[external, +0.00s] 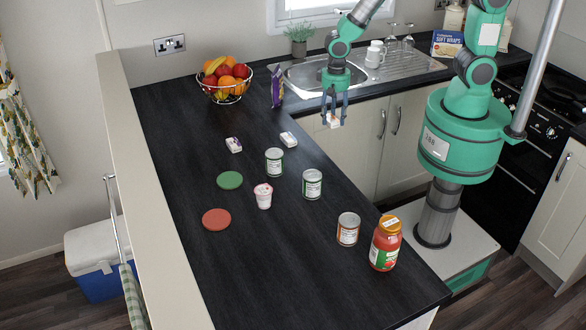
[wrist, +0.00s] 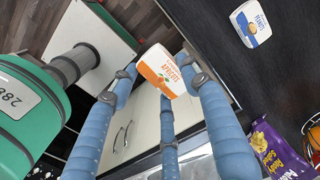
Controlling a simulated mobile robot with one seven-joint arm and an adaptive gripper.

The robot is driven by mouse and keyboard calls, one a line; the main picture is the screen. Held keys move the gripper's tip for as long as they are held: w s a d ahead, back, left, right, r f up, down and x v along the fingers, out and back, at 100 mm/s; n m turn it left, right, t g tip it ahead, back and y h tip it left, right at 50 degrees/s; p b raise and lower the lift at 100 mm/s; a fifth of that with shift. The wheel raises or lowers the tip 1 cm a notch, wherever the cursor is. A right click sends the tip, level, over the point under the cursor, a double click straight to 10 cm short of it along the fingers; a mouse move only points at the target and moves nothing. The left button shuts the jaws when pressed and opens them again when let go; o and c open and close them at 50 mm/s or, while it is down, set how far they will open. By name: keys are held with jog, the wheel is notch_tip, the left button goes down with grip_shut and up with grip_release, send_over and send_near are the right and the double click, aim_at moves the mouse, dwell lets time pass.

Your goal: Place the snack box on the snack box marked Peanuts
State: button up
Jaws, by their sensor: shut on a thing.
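My gripper (external: 334,118) is shut on a small white snack box with an orange label, in the wrist view (wrist: 161,72). It holds this box tilted, in the air beyond the counter edge, in front of the cabinet doors. A white snack box with a blue label (wrist: 251,22) lies on the dark counter at the top right of the wrist view; its small print looks like Peanuts. It seems to be the box near the counter edge (external: 289,139) in the external view, apart from my gripper. Another small box with a dark label (external: 234,145) lies further left.
Cans (external: 274,161), a yoghurt pot (external: 263,196) and a red jar (external: 385,244) stand on the counter (external: 180,120). Green (external: 229,180) and red (external: 216,219) discs lie flat. A purple packet (external: 277,87) and fruit bowl (external: 243,88) stand behind, left of the sink (external: 310,76).

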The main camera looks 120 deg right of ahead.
send_over(291, 136)
jog(key=shift+s+a+f, duration=0.1)
jog(key=shift+s+f, duration=0.25)
jog(key=shift+f, duration=0.35)
jog(key=shift+w+d+f, duration=0.1)
jog(key=shift+w+d, duration=0.1)
jog(key=shift+w, duration=0.3)
jog(key=shift+s+f, duration=0.1)
jog(key=shift+f, duration=1.6)
jog(key=shift+f+b, duration=0.15)
jog(key=shift+b, duration=0.15)
jog(key=o, duration=1.1)
